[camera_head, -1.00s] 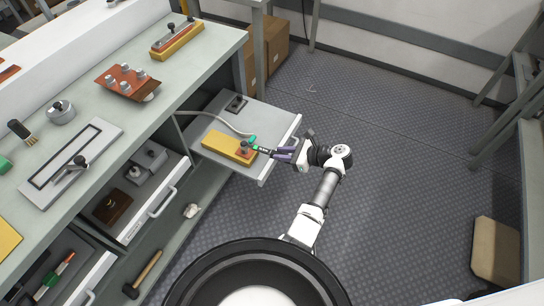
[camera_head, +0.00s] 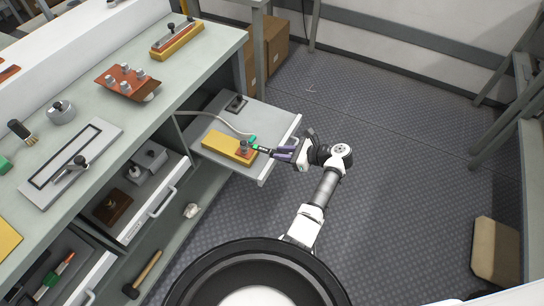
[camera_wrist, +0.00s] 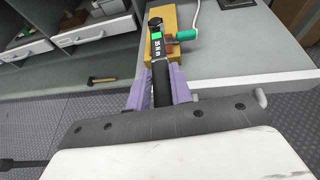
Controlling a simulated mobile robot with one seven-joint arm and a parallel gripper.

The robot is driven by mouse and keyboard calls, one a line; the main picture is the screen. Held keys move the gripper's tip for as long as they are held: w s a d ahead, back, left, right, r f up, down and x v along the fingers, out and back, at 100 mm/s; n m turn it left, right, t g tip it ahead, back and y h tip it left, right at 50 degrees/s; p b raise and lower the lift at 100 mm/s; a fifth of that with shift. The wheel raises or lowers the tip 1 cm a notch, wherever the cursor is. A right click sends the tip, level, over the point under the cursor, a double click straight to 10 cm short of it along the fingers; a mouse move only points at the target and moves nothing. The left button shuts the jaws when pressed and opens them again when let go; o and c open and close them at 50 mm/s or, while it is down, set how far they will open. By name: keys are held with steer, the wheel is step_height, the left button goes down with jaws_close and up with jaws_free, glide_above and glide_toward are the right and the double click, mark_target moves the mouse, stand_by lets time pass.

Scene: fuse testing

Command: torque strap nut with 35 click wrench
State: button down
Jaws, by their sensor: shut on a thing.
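My gripper (camera_head: 284,153) has purple fingers, which also show in the wrist view (camera_wrist: 161,90). They are shut on the black handle of a wrench (camera_wrist: 160,68) with a green band and a white label too small to read surely. The wrench (camera_head: 264,150) points left, its head over the right end of a yellow block (camera_head: 218,143) on the pulled-out drawer. A small grey fitting (camera_head: 244,146) stands at that end, beside the wrench head. I cannot tell whether the head is seated on the strap nut; the nut is not clearly visible. A green cable end (camera_wrist: 186,35) is next to the head.
The open drawer (camera_head: 275,120) also holds a small dark block (camera_head: 236,104). A pale cable (camera_head: 205,115) runs across it. The bench at left carries an orange plate with several knobs (camera_head: 127,83) and a second yellow block (camera_head: 177,42).

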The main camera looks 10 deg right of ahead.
steer(key=shift+r, duration=0.25)
stand_by(0.4)
